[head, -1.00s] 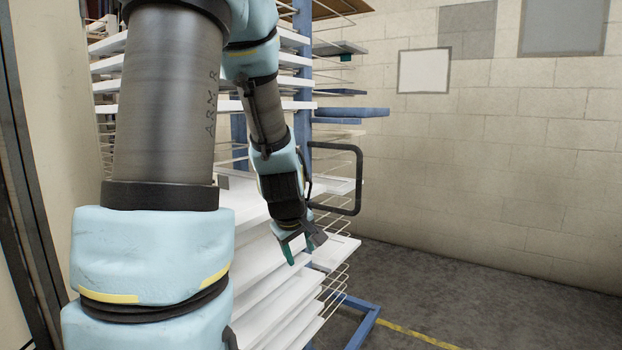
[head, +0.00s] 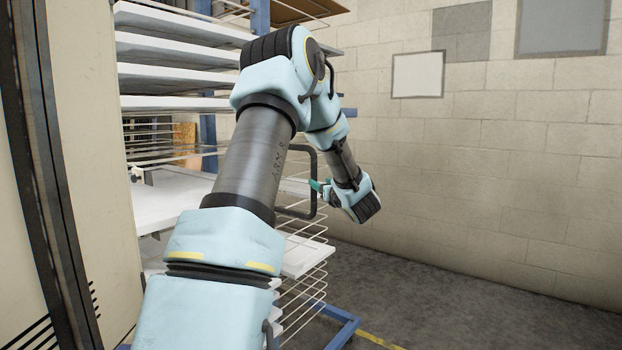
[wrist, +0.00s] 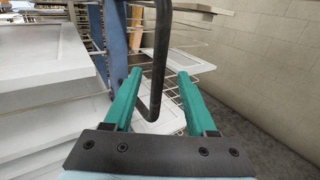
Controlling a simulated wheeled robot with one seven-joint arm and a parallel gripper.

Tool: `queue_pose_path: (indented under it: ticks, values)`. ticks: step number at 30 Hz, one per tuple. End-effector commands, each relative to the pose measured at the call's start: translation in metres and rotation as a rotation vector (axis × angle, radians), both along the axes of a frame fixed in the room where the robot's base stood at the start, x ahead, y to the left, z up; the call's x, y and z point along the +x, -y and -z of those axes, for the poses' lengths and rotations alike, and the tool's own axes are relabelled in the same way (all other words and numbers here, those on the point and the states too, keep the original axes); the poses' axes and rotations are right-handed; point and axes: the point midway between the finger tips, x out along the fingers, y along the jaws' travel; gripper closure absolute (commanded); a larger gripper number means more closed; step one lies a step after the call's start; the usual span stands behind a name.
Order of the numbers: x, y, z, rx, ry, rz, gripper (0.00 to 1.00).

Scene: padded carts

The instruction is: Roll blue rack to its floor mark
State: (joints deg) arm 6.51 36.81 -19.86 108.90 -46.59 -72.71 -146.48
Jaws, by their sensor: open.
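The blue rack (head: 341,328) stands left of centre in the head view, loaded with white panels on wire shelves; my arm hides part of it. Its blue post (wrist: 115,42) shows in the wrist view. A black bar handle (head: 314,185) sticks out from the rack's right side, and it also shows in the wrist view (wrist: 161,55). My gripper (head: 318,186) is open beside the handle. In the wrist view the handle's upright bar appears between the green fingertips (wrist: 159,75), not clamped. A yellow floor line (head: 380,341) runs by the rack's base, partly out of view.
A beige cabinet-like panel (head: 75,150) stands close on the left. A block wall (head: 500,170) closes off the right and back. Grey floor (head: 440,285) between rack and wall is clear.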

Motion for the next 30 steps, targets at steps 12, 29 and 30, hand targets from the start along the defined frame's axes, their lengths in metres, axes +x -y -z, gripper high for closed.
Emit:
queue_pose_path:
  ticks: [12,29,30]
  values:
    - [0.068,-0.029,-0.003,0.006,-0.002,0.001,0.43]
    - [0.091,-0.037,0.000,0.006,-0.002,0.003,0.43]
    - [0.091,-0.037,0.000,0.006,-0.002,0.003,0.48]
